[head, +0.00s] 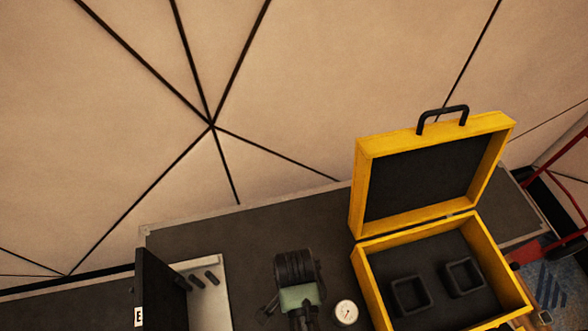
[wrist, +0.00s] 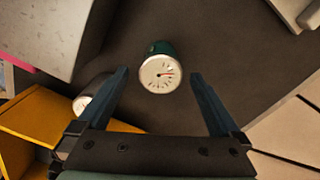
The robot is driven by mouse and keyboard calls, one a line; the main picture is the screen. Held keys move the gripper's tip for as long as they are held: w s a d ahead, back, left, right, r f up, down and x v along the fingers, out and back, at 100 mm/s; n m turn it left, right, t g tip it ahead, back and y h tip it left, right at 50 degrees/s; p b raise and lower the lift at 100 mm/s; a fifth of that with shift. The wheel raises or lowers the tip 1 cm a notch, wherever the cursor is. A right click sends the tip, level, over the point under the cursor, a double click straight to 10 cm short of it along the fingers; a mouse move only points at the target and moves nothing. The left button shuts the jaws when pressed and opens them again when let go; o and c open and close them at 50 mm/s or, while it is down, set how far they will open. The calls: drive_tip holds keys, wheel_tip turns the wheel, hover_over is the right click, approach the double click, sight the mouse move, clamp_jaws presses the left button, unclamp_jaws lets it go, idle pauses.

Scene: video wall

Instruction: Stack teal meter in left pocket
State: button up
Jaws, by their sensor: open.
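The teal meter (wrist: 160,68) shows in the wrist view, its white dial facing the camera and its teal body behind. My gripper (wrist: 158,76) is open, with one finger on each side of it in the picture; I cannot tell how far below the fingertips it is. In the head view my gripper (head: 298,297) is over the dark table and seems to hide the teal meter. The open yellow case (head: 372,285) stands to the right. Its dark insert has a left pocket (head: 410,294) and a right pocket (head: 464,277), both looking empty.
A second white-dialled meter (head: 346,312) is between my gripper and the case. It is partly behind a finger in the wrist view (wrist: 84,103). A pale panel with dark pegs (head: 212,295) and a dark upright board (head: 158,290) stand left. The case lid (head: 430,175) is raised.

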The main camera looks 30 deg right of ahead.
wheel_tip(320, 180, down, 2)
drive_tip(key=shift+f, duration=0.1)
clamp_jaws()
idle(0.5)
